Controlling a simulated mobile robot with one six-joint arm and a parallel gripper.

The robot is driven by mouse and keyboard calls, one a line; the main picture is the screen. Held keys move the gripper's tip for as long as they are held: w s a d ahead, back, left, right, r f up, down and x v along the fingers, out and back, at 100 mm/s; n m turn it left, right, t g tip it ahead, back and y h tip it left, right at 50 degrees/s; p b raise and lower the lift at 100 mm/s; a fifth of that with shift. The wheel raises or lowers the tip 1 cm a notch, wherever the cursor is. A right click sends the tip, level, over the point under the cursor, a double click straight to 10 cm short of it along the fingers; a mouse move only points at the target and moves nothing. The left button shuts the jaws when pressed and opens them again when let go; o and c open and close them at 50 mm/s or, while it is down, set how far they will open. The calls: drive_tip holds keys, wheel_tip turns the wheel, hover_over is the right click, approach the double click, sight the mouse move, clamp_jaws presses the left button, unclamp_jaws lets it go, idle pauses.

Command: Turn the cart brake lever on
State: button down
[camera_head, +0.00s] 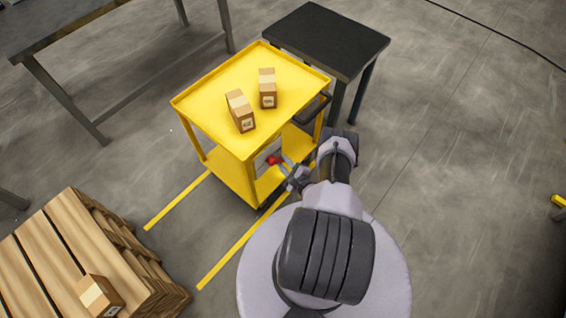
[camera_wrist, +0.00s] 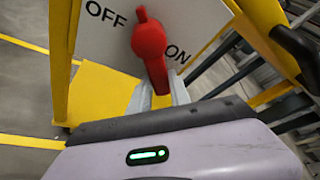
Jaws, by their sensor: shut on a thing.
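The yellow cart (camera_head: 215,105) stands in the middle of the head view. Its red brake lever (camera_head: 273,160) is on the side facing me. In the wrist view the lever (camera_wrist: 150,45) has its round pivot at the top and its handle pointing down, tilted slightly right. It is on a pale plate (camera_wrist: 105,40) with "OFF" to the left and "ON" to the right, and the handle's lower part lies beside "ON". My gripper (camera_wrist: 160,93) is shut on the lever's lower end; the fingertips are partly hidden. My gripper also shows in the head view (camera_head: 284,168).
Two boxes (camera_head: 240,112) (camera_head: 267,90) stand on the cart top. A black-topped table (camera_head: 325,40) is close behind the cart. A wooden pallet (camera_head: 60,245) with a box is at lower left. Yellow floor lines (camera_head: 240,245) run out from the cart. The floor at right is mostly clear.

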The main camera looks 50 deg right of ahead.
drive_tip(key=c, duration=1.2)
unclamp_jaws()
drive_tip(key=p+v, duration=0.5)
drive_tip(key=v, duration=1.2)
drive_tip(key=shift+s, duration=0.2)
